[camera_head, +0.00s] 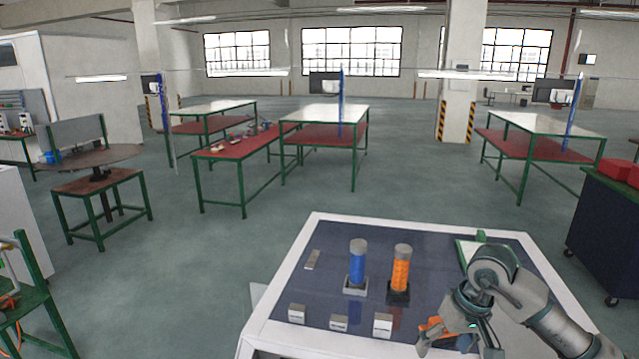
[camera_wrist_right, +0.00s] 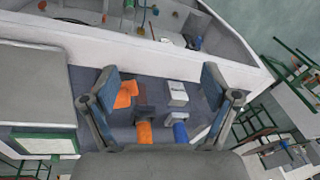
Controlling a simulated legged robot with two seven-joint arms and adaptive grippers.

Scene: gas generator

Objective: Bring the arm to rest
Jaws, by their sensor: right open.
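My right arm comes in from the lower right of the head view, over the right front of a dark-topped panel with a white frame (camera_head: 295,232). Its gripper (camera_head: 455,322) is partly hidden there. In the wrist view the right gripper (camera_wrist_right: 161,85) has its two fingers wide apart, with nothing held between them. An orange object (camera_wrist_right: 126,94) shows near its left finger. A blue cylinder (camera_head: 357,264) and an orange cylinder (camera_head: 401,268) stand upright in square bases on the panel, left of the gripper. My left gripper is not in view.
Several small pale blocks (camera_head: 339,323) sit along the panel's front. A green-edged white part (camera_head: 468,250) lies behind my arm. Red-and-white worktables (camera_head: 240,152) stand farther back. A dark cabinet (camera_head: 608,225) is at right. Open floor (camera_head: 200,245) lies left of the panel.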

